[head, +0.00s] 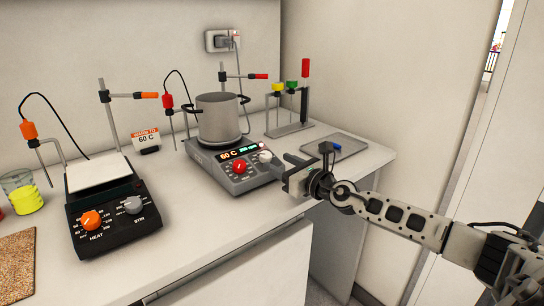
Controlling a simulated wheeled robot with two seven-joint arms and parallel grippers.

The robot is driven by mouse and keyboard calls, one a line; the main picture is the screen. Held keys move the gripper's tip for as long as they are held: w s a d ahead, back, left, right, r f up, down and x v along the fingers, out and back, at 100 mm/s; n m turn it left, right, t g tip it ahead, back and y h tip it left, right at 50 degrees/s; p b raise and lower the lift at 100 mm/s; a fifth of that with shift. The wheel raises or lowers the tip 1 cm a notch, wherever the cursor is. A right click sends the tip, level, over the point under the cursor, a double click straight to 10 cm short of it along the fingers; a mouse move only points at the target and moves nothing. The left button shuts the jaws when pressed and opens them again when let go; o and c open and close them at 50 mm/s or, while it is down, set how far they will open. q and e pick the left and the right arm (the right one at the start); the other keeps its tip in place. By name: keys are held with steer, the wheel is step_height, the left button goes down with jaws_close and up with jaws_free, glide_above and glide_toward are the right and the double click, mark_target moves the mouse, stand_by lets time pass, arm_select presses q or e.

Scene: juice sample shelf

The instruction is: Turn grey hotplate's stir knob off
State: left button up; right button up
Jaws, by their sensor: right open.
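The grey hotplate (205,160) stands on the counter with a steel pot (219,118) on top. Its lit display reads 60 C. On its sloped front are a red knob (240,167) and, to the right, a pale grey stir knob (265,156). My right gripper (281,164) comes in from the right, open, with its fingertips close beside the stir knob. I cannot tell whether they touch it. The knob's pointer is too small to read. My left gripper is not in view.
A black hotplate (118,236) with an orange heat knob and a grey stir knob stands at left. Behind are clamp stands, a "60 C" sign (146,140) and a rack (290,129) with coloured tops. A grey tray (335,146) lies behind my right gripper. A yellow beaker (27,200) stands far left.

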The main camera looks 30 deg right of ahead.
mark_target(270, 161)
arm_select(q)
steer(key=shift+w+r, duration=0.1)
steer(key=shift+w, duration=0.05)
arm_select(e)
steer(key=shift+w+a, duration=0.15)
steer(key=shift+w, duration=0.8)
steer(key=shift+w+a, duration=0.15)
steer(key=shift+w, duration=0.8)
